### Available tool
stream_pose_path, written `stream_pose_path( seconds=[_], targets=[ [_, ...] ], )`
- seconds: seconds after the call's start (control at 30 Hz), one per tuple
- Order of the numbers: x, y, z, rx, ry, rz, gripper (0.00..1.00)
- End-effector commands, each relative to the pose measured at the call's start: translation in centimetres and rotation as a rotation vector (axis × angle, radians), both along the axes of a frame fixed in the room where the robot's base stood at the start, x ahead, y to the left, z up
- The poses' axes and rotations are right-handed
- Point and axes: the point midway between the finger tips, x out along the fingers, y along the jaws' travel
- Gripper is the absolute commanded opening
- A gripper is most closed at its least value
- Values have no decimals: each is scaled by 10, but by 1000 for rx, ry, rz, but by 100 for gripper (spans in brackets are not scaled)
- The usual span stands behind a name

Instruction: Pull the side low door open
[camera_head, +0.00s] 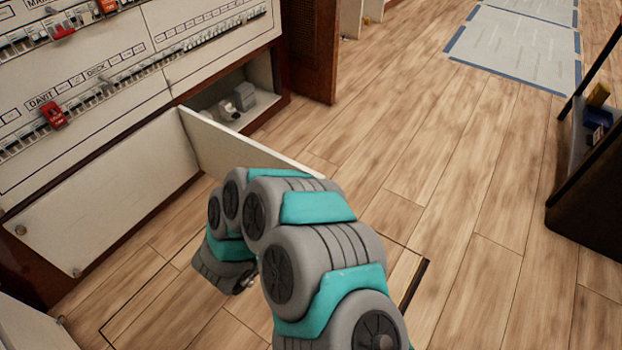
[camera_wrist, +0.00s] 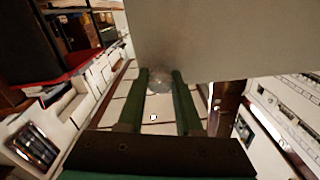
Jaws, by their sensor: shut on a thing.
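The side low door (camera_head: 228,148) is a white panel at the foot of the cabinet. It stands swung out from the opening beside it, at a wide angle. In the wrist view the door's pale face (camera_wrist: 215,40) fills the upper middle. My gripper (camera_wrist: 160,77) has its two green fingers on either side of a round, shiny knob (camera_wrist: 159,82) at the door's lower edge, shut on it. In the head view my arm's grey and teal links cover the door's outer end, and the fingers and knob are hidden.
The open compartment (camera_head: 262,75) holds small grey items (camera_head: 240,98). Another white low panel (camera_head: 110,205) is closed at left. Breaker rows with red switches (camera_head: 54,115) lie above. A dark shelf unit (camera_head: 590,170) stands at right. Wooden floor (camera_head: 440,160) between is clear.

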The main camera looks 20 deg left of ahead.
Motion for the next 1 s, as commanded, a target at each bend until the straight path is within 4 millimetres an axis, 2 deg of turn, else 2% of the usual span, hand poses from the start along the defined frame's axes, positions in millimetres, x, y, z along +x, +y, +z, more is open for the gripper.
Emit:
stream_pose_path(
  seconds=[0.2,0.63,0.67,0.9,1.0],
  targets=[
    [-10,5,0,4,-1,-5,0],
    [-12,5,-1,4,3,-6,0],
    [-12,5,-1,4,3,-6,37],
    [-12,5,-1,4,2,-8,64],
    [-12,4,-1,4,2,-8,64]
  ],
)
